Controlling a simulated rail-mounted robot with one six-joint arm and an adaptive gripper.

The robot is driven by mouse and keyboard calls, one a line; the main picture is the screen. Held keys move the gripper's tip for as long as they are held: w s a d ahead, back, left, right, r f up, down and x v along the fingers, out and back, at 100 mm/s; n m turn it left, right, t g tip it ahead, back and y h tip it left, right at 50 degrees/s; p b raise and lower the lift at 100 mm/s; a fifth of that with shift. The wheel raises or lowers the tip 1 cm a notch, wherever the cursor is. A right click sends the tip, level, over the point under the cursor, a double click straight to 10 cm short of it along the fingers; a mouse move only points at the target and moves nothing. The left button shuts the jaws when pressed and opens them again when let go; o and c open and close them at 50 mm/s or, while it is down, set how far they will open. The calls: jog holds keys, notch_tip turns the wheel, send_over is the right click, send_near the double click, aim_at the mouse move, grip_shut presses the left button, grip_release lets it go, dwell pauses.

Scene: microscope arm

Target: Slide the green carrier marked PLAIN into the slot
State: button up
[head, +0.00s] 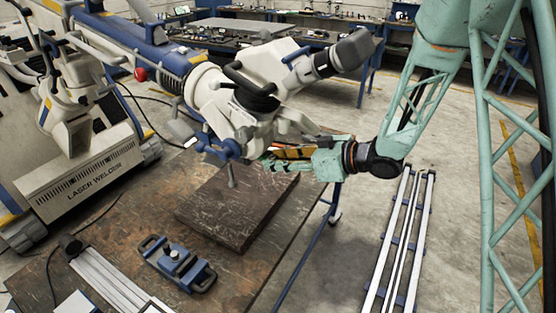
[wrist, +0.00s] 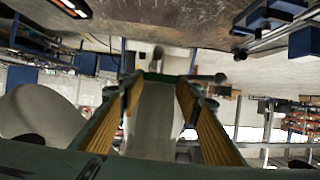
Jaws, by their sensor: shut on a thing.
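My gripper (head: 272,160) is at the side of the white microscope head (head: 240,95), close to its blue knobs (head: 222,147). In the wrist view, its two yellow-padded fingers reach forward, and a narrow dark green piece (wrist: 160,77) spans between the fingertips (wrist: 160,86). This looks like the green carrier, held by the fingers. Its PLAIN marking cannot be read. In the head view, the fingers and the microscope head hide most of the carrier. The slot cannot be made out, and I cannot tell whether the carrier touches it.
Below the microscope head, a dark brown slab (head: 235,205) lies on the worn bench (head: 110,228). A blue clamp fixture (head: 176,262) and metal rails (head: 110,280) are at the front. The laser welder cabinet (head: 85,180) stands left. Pale floor rails (head: 402,240) lie right.

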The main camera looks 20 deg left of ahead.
jog(key=shift+w+a, duration=0.15)
jog(key=shift+a, duration=0.5)
jog(key=o, duration=0.9)
jog(key=shift+v, duration=6)
